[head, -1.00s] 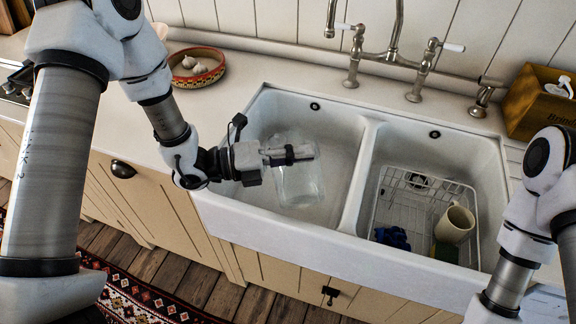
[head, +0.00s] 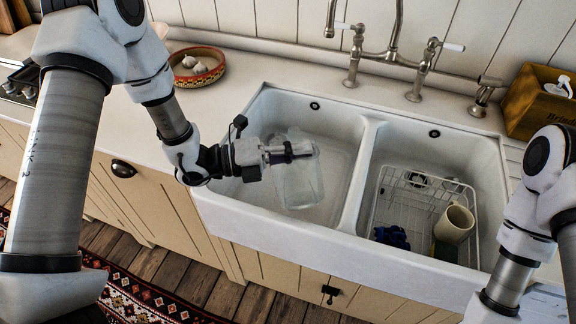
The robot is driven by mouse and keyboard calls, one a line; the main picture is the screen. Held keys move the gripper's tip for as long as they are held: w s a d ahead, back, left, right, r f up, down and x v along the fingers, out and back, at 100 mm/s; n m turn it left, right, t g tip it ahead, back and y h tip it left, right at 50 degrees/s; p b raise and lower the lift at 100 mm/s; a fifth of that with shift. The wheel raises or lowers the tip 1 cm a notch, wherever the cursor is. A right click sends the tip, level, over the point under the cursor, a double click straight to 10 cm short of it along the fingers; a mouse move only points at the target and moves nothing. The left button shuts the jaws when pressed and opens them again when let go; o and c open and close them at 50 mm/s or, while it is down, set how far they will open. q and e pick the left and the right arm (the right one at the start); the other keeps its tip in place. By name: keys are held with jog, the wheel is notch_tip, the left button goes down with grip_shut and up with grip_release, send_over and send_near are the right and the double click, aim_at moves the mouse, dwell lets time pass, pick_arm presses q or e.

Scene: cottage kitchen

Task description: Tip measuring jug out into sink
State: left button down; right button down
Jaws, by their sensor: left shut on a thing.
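The clear measuring jug (head: 302,184) is over the left basin of the white double sink (head: 285,228). It looks nearly upright with a slight tilt, and clear liquid seems to show in its lower part. My left gripper (head: 300,151) is shut on the jug near its top, coming in from the left. The jug's handle and the grip on it are partly hidden by the fingers. My right arm shows at the right edge, but its gripper is out of the picture.
The right basin holds a wire rack (head: 405,190) with a cream mug (head: 455,224) and a dark blue item (head: 391,237). A tap (head: 393,50) stands behind the sink. A bowl of garlic (head: 196,68) and a wooden box (head: 537,100) are on the counter.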

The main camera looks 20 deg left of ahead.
pick_arm(q)
jog(key=shift+w+a+f+n, duration=0.35)
jog(key=shift+w+f+n, duration=0.25)
jog(key=shift+w+n, duration=0.1)
dwell(0.6)
